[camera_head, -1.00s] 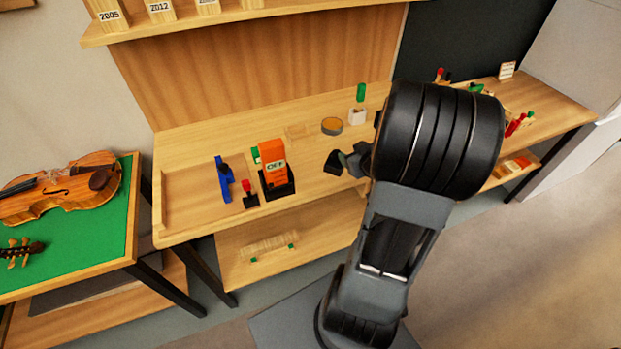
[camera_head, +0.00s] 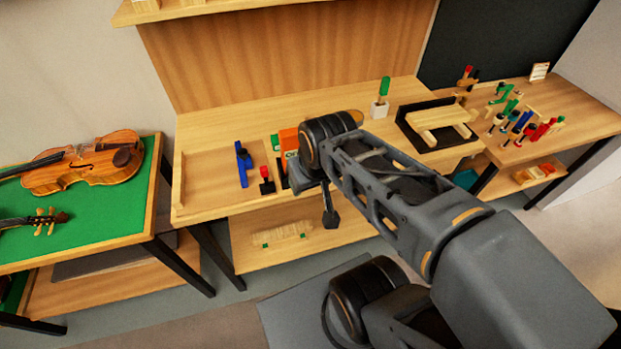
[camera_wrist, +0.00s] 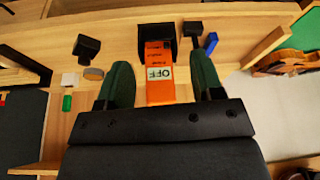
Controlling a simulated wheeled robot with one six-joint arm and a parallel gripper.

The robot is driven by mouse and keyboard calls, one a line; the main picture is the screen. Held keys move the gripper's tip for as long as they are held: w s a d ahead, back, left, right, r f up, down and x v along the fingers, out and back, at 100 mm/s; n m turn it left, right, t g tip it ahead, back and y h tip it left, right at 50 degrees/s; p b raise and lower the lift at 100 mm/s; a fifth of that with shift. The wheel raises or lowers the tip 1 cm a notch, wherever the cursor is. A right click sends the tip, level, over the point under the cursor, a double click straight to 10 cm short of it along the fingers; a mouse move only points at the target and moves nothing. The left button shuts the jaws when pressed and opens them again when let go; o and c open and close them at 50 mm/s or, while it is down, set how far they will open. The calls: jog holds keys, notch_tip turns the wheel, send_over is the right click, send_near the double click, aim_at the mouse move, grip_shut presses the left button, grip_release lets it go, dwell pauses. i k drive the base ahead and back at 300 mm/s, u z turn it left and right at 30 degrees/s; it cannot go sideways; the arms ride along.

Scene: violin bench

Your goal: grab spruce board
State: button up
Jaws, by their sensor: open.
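I cannot tell for sure which piece is the spruce board. A pale flat wooden piece (camera_head: 287,234) with green bits at its edge lies on the lower shelf under the bench. Pale wooden pieces (camera_head: 440,119) also rest on a black frame at the bench's right. My gripper (camera_head: 331,217) points down in front of the bench edge in the head view, partly hidden by my arm. In the wrist view, my gripper (camera_wrist: 161,62) has its two dark green fingers apart, with nothing held. The orange OFF block shows beyond and between them.
The orange OFF block (camera_wrist: 160,72), a blue tool (camera_head: 242,164) and a red-topped item (camera_head: 266,182) stand on the bench. A white holder (camera_head: 380,108) with a green handle stands further back. A violin (camera_head: 90,167) lies on the green table at left. Several tools crowd the right side.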

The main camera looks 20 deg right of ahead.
aim_at(426, 119)
jog(key=z, duration=3.35)
jog(key=i, duration=1.5)
jog(key=u, duration=4.25)
jog(key=i, duration=0.25)
